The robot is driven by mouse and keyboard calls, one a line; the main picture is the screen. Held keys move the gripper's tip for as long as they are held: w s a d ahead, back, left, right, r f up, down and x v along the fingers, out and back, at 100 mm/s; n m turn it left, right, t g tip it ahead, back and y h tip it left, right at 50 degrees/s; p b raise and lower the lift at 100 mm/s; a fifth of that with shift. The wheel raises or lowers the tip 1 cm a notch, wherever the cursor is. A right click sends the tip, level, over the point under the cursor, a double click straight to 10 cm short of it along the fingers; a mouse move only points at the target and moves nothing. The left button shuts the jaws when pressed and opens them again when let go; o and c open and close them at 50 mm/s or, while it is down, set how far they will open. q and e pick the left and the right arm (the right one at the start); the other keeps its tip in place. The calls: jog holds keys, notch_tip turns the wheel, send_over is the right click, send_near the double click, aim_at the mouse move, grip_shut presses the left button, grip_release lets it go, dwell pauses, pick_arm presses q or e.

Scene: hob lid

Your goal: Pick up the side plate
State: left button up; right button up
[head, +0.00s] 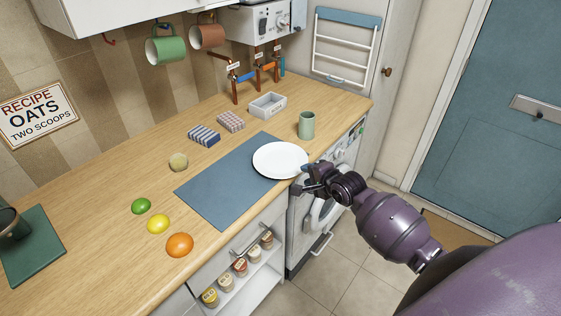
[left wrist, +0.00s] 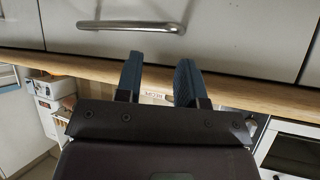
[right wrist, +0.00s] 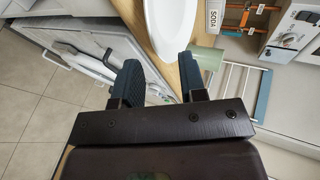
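The side plate (head: 281,160) is white and round. It lies flat, partly on the blue-grey mat (head: 222,190), near the worktop's front edge. My right gripper (head: 308,179) is at the plate's near right rim. In the right wrist view the fingers of my right gripper (right wrist: 160,82) are spread with nothing gripped. The plate (right wrist: 170,25) shows there just beyond the fingertips, its rim pointing toward the gap; I cannot tell if they touch. My left gripper (left wrist: 158,82) is open and empty in the left wrist view, and outside the head view.
A green cup (head: 306,126) stands behind and right of the plate. A grey tray (head: 267,105), two patterned blocks, a beige ball (head: 178,162) and a lime, lemon and orange (head: 180,245) are on the worktop. The washing machine (head: 318,205) is below the right gripper.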

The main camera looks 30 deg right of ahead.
aim_at(299, 173)
jog(key=shift+f+x, duration=0.15)
jog(key=shift+x, duration=1.1)
jog(key=shift+f+x, duration=0.15)
jog(key=shift+x, duration=1.05)
jog(key=shift+s, duration=0.15)
grip_shut()
